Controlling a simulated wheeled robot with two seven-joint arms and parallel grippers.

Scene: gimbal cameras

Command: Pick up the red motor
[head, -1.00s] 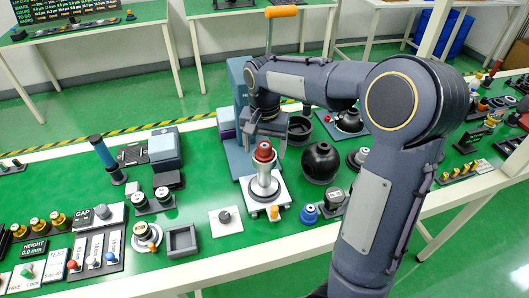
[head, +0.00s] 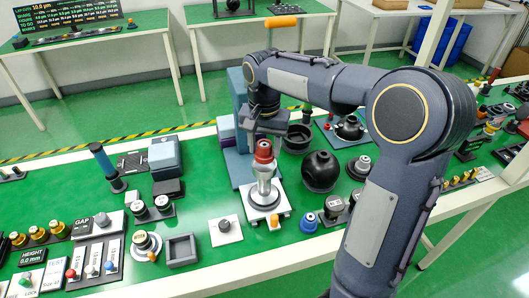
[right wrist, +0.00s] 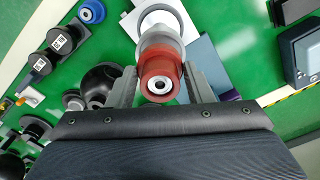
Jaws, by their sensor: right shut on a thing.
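The red motor (head: 263,151) has a red top with a pale centre and a silver-grey body. It is upright above a white square stand (head: 281,208) in the middle of the bench. My right gripper (head: 264,134) comes down on it from above. In the right wrist view, the red motor (right wrist: 160,86) sits between the two fingers of my right gripper (right wrist: 160,88), which is shut on it. Whether the motor's lower end is clear of the stand is hard to tell. My left gripper is not in view.
A black sphere (head: 320,170) stands close right of the stand, with a dark bowl (head: 298,139) behind. A blue-grey column (head: 238,100) rises behind left. A blue knob (head: 309,222) is at front right.

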